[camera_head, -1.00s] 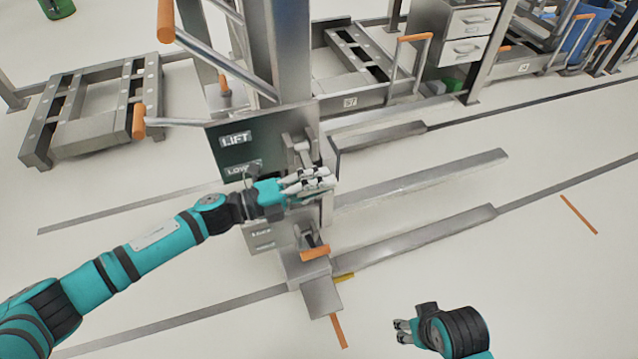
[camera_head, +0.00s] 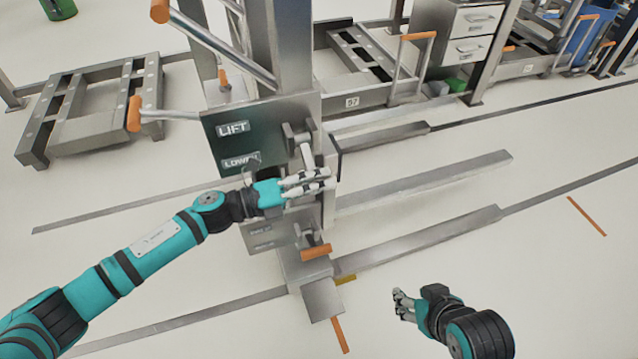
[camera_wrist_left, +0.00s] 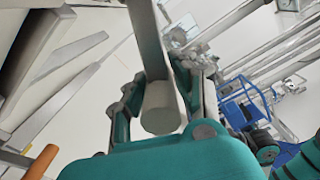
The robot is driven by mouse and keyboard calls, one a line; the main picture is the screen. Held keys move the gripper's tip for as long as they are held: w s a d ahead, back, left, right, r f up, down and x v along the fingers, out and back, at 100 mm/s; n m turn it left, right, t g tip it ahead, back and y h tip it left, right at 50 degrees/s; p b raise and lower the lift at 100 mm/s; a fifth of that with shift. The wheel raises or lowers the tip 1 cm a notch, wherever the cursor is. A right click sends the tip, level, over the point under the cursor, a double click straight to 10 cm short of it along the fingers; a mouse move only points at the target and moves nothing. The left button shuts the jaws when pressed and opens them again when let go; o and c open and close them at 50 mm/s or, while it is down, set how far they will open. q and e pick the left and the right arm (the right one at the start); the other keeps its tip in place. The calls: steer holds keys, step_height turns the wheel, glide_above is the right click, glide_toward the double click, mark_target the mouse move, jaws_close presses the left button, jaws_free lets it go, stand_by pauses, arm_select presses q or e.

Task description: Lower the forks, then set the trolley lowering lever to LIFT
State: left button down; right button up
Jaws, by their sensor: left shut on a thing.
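The trolley's dark panel carries a LIFT label (camera_head: 233,127) above a LOWER label (camera_head: 241,160). The grey lowering lever (camera_head: 306,154) hangs from a bracket at the panel's right side and points downward. My left gripper (camera_head: 318,181) is shut on the lever's lower part, below the level of LOWER. In the left wrist view the lever's round end (camera_wrist_left: 161,108) lies between the fingers. The fork (camera_head: 425,184) and a second long bar (camera_head: 420,240) extend right, low over the floor; their exact height is unclear. My right gripper (camera_head: 399,303) looks open and empty, apart from the trolley.
An orange pedal (camera_head: 316,253) sits at the trolley's foot. Orange-tipped handles (camera_head: 135,113) stick out left of the mast. A low grey frame (camera_head: 75,105) stands at the back left and a drawer cabinet (camera_head: 468,35) at the back right.

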arm_select(q)
steer(key=shift+f, duration=0.15)
steer(key=c, duration=1)
jaws_free()
steer(key=shift+c, duration=0.2)
steer(key=v, duration=1.2)
